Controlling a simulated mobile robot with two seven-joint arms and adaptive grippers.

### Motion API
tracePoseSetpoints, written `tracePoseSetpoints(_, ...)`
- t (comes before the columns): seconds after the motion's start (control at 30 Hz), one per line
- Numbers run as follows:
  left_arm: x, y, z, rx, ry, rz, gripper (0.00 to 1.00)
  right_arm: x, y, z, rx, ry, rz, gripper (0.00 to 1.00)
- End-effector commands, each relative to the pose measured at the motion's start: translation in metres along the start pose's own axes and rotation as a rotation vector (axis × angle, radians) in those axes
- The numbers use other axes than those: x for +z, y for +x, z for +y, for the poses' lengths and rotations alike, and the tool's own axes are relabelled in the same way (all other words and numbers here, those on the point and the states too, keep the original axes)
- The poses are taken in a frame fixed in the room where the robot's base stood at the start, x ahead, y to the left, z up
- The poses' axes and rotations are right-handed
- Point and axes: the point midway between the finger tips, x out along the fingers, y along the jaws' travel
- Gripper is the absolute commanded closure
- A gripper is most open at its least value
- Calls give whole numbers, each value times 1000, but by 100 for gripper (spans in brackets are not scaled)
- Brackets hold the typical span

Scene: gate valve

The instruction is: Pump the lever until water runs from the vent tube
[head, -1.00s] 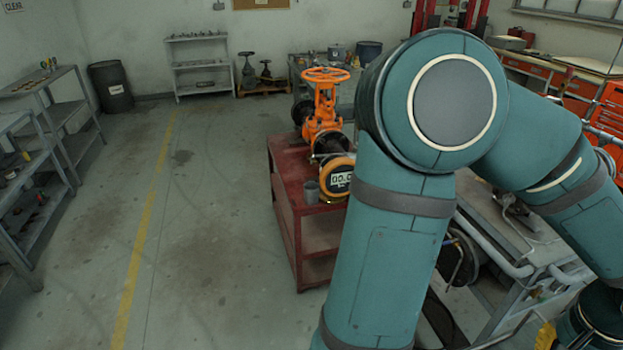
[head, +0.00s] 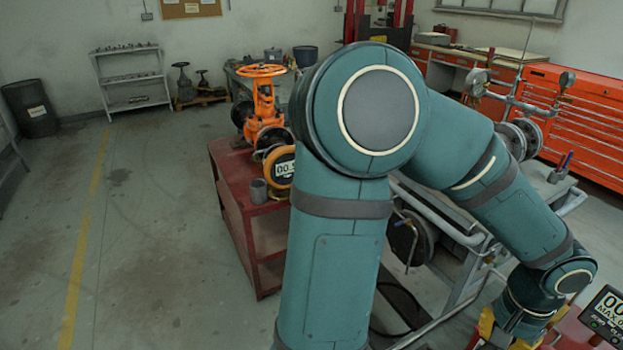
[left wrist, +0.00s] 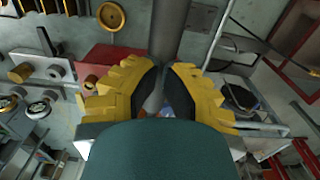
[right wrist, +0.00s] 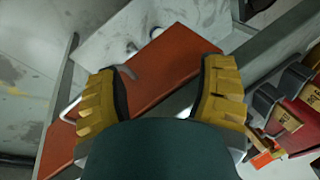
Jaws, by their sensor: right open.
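My left gripper (left wrist: 165,85) has its yellow fingers closed in on both sides of a grey round bar (left wrist: 166,35), which looks like the lever. In the head view my teal arm covers the middle, and its hand is mostly cut off at the bottom right. My right gripper (right wrist: 160,88) is open with nothing between its fingers, above a red-orange surface (right wrist: 165,65). A dark digital display (head: 607,312) is partly in view at the right edge. I cannot pick out the vent tube for sure, and no running water shows.
A grey workbench (head: 440,215) with pipework (head: 520,105) stands behind my arm. An orange tool chest (head: 590,120) is at right.

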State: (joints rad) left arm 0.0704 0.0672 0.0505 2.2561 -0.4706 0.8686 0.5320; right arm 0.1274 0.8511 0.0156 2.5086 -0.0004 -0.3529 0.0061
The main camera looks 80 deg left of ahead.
Motion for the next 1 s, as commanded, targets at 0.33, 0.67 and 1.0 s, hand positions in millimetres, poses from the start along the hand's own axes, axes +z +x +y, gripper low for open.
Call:
tracePoseSetpoints(0.33, 0, 46, 0, 1, -1, 0, 100, 2, 36, 14, 0, -4, 1, 31)
tracePoseSetpoints(0.67, 0, 63, 0, 0, 0, 0, 100, 0, 50, 19, 1, -4, 10, 31)
tracePoseSetpoints(1.0, 0, 50, 0, 1, 0, 1, 100, -2, 40, 15, 1, -4, 13, 31)
